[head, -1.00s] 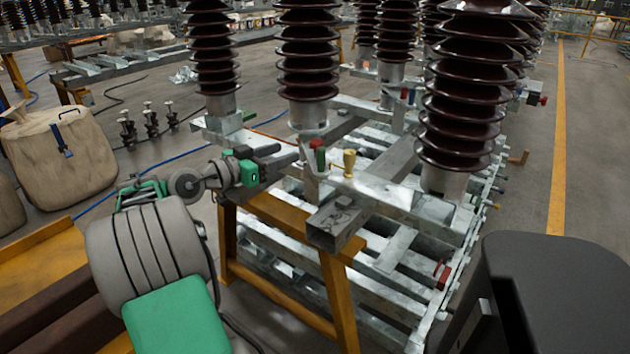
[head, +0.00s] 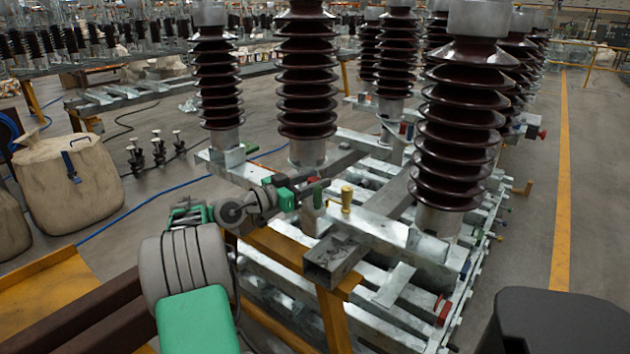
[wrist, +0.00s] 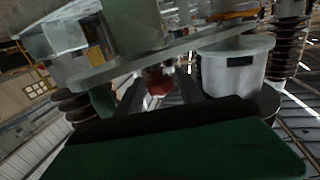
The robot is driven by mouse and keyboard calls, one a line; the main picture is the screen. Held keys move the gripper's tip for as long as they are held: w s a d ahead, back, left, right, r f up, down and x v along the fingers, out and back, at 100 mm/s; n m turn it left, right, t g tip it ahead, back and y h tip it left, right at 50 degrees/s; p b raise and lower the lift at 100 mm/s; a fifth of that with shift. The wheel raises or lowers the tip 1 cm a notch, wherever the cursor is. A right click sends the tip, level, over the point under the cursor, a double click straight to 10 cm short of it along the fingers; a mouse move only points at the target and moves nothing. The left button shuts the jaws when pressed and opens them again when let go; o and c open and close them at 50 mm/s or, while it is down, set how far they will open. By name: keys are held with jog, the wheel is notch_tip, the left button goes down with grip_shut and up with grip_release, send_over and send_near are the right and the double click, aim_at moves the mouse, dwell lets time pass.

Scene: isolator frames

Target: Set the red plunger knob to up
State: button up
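A red knob (wrist: 158,82) shows in the wrist view between the two dark fingers of my gripper (wrist: 162,88), near their far ends. I see gaps beside it, so the fingers look open around or just short of it. In the head view my gripper (head: 312,183) reaches from the left to the top of the grey steel frame (head: 385,228). It is at a green handle (head: 318,194), just left of a yellow knob (head: 346,198). The red knob there is mostly hidden by the gripper. Whether it is up or down cannot be told.
Tall brown ribbed insulators (head: 306,75) stand close behind and right of my gripper (head: 312,183). Another red knob (head: 443,308) sits low on the frame's right side. An orange trestle (head: 335,318) stands below.

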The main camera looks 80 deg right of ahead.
grip_shut()
dwell(1.1)
